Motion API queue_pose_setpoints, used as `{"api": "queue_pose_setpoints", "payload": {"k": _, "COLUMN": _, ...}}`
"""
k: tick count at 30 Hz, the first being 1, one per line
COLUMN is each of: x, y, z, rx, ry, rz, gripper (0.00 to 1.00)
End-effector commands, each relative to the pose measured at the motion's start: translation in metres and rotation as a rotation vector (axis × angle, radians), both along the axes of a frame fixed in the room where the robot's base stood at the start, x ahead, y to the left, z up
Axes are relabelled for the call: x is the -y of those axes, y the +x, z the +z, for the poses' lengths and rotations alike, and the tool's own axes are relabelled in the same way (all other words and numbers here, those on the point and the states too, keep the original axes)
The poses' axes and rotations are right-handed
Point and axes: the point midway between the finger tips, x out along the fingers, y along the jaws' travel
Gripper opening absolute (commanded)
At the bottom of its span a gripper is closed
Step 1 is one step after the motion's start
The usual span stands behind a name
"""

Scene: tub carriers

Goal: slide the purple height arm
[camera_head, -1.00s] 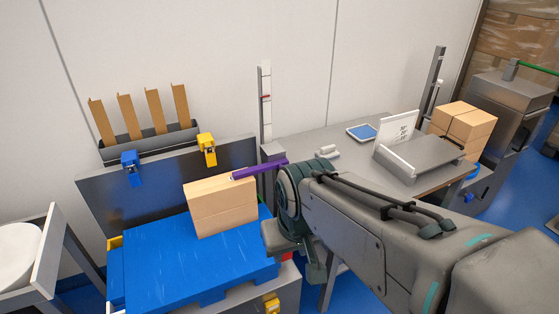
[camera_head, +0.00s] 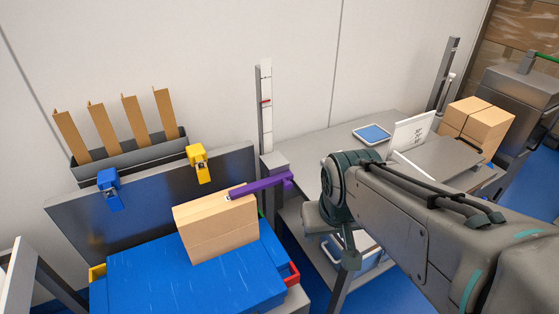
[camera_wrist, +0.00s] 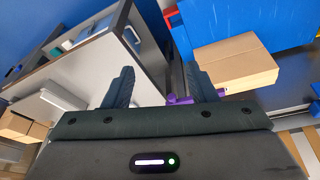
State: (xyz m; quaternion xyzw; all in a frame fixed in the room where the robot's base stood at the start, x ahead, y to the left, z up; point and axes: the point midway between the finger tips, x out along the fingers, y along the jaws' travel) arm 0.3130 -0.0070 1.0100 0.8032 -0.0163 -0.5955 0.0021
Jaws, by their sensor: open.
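The purple height arm (camera_head: 262,186) is a slim bar reaching out sideways near the grey post with a white scale (camera_head: 265,110). Its left end lies at the top of a cardboard box (camera_head: 215,228), and I cannot tell whether it touches. In the head view my wrist is right of the purple arm's knobbed end, with a gap in the picture.
The box stands on a blue platform (camera_head: 180,275). A dark panel with blue and yellow clamps (camera_head: 198,163) stands behind it. At right is a grey table (camera_head: 310,160) with a blue-topped tray (camera_head: 372,134) and a white sign (camera_head: 410,131). More boxes (camera_head: 476,124) stand beyond.

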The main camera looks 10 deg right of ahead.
Motion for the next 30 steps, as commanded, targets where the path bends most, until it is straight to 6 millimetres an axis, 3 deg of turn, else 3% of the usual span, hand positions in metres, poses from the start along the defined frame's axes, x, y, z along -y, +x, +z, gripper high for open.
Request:
{"api": "queue_pose_setpoints", "payload": {"k": 1, "x": 0.006, "y": 0.011, "z": -0.017, "rx": 0.029, "ry": -0.019, "rz": -0.006, "gripper": 0.52}}
{"api": "queue_pose_setpoints", "payload": {"k": 10, "x": 0.051, "y": 0.108, "z": -0.097, "rx": 0.357, "ry": -0.148, "rz": 0.030, "gripper": 0.52}}
{"api": "queue_pose_setpoints", "payload": {"k": 18, "x": 0.063, "y": 0.175, "z": -0.160, "rx": 0.674, "ry": -0.136, "rz": 0.150, "gripper": 0.52}}
{"api": "queue_pose_setpoints", "payload": {"k": 24, "x": 0.056, "y": 0.201, "z": -0.199, "rx": 0.915, "ry": -0.032, "rz": 0.239, "gripper": 0.52}}
{"api": "queue_pose_setpoints", "payload": {"k": 30, "x": 0.047, "y": 0.206, "z": -0.218, "rx": 1.126, "ry": 0.106, "rz": 0.288, "gripper": 0.52}}
